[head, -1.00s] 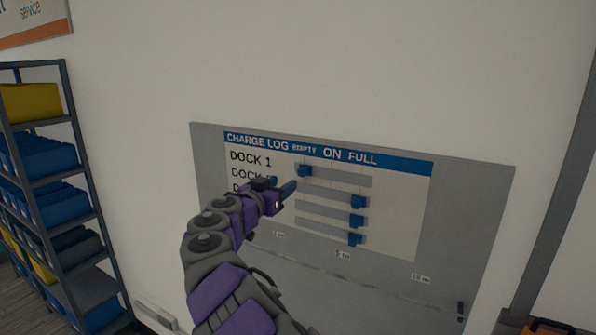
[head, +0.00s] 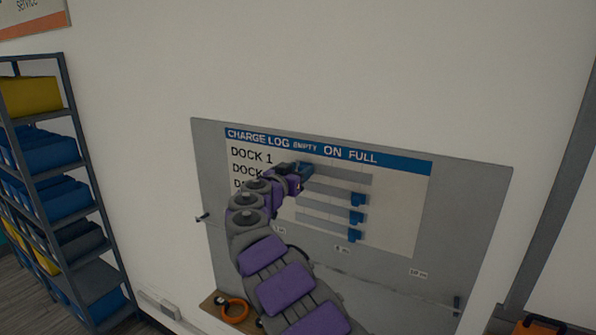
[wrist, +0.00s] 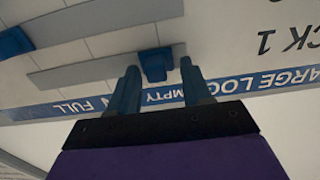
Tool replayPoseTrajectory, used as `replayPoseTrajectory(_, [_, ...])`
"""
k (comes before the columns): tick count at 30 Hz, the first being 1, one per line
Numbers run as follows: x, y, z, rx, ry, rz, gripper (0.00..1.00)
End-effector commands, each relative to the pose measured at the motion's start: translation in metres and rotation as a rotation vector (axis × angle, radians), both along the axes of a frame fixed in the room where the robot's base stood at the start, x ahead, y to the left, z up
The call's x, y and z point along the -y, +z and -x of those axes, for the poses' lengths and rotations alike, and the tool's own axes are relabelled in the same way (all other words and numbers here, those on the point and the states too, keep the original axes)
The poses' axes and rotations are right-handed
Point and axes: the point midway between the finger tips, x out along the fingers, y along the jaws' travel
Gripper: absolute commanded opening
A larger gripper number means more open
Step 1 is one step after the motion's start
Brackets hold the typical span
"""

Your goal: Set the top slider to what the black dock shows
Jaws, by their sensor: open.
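The charge log board (head: 400,200) is on the wall, with labels EMPTY, ON and FULL along its blue header. The top slider's track (head: 345,178) runs right from my gripper (head: 306,172), beside the DOCK 1 row. In the wrist view, which is upside down, the blue top slider knob (wrist: 153,65) sits at the EMPTY end, between the two open fingers of my gripper (wrist: 160,72). I cannot tell whether either finger touches it. In the head view my gripper covers the knob. The black dock is not in view.
The lower sliders (head: 357,199), (head: 356,217) and (head: 354,236) have blue knobs toward the right of their tracks. A shelf with bins (head: 45,150) stands at the left. An orange ring (head: 233,310) lies on a ledge below the board.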

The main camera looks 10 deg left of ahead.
Motion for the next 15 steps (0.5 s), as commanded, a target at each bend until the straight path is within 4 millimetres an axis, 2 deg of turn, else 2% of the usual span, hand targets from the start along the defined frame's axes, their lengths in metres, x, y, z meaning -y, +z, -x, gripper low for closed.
replayPoseTrajectory(4, [0.0013,-0.0001,-0.0002,-0.001,0.000,0.000,0.48])
replayPoseTrajectory(15, [0.0025,0.0000,-0.0003,-0.001,-0.001,-0.001,0.13])
